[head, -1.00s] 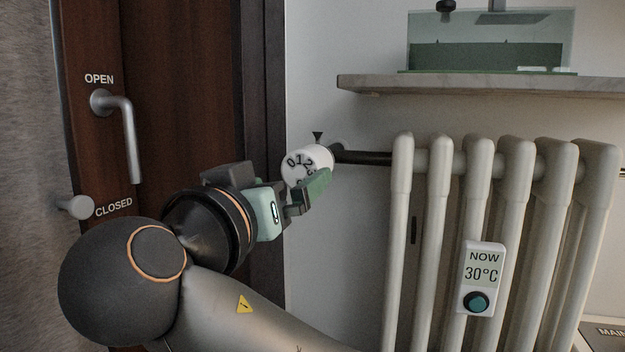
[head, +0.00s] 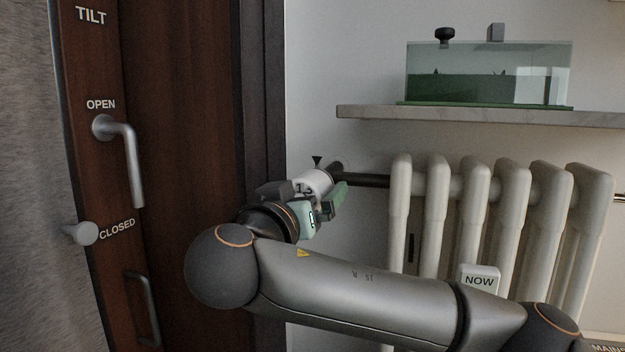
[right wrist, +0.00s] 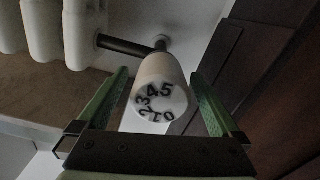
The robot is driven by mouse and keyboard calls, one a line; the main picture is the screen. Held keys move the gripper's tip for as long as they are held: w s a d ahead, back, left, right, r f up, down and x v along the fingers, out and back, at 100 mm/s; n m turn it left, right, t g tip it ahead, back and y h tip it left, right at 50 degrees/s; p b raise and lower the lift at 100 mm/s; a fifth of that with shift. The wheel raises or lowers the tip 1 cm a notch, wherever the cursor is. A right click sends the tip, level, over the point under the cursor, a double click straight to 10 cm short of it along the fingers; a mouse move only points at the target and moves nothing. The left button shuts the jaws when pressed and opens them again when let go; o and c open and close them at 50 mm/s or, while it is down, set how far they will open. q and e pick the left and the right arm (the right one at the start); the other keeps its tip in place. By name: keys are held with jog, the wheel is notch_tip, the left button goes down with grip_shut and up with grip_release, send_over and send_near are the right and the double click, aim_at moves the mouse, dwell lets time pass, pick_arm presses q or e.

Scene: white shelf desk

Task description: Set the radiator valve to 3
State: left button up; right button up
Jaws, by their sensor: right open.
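The radiator valve is a white round knob (head: 317,182) at the left end of the radiator's dark pipe. A small black triangle mark (head: 317,161) sits on the wall side above it. My right gripper (head: 308,193) is open, with its fingers on either side of the knob and partly hiding its numbers in the head view. In the right wrist view the knob (right wrist: 160,92) stands between the two green-padded fingers, with a gap on each side. Its face shows numbers 0 to 5, with 3, 4, 5 uppermost in that picture. Which number meets the mark is unclear. My left gripper is out of view.
The white radiator (head: 480,215) stands right of the valve. A shelf (head: 480,115) with a glass tank (head: 488,75) is above. A brown door with a handle (head: 128,160) is left.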

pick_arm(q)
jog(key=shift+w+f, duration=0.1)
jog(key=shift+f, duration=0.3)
pick_arm(e)
jog(key=shift+x, duration=1.2)
jog(key=c, duration=1.3)
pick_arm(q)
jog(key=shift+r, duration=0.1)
pick_arm(e)
jog(key=shift+c, duration=0.2)
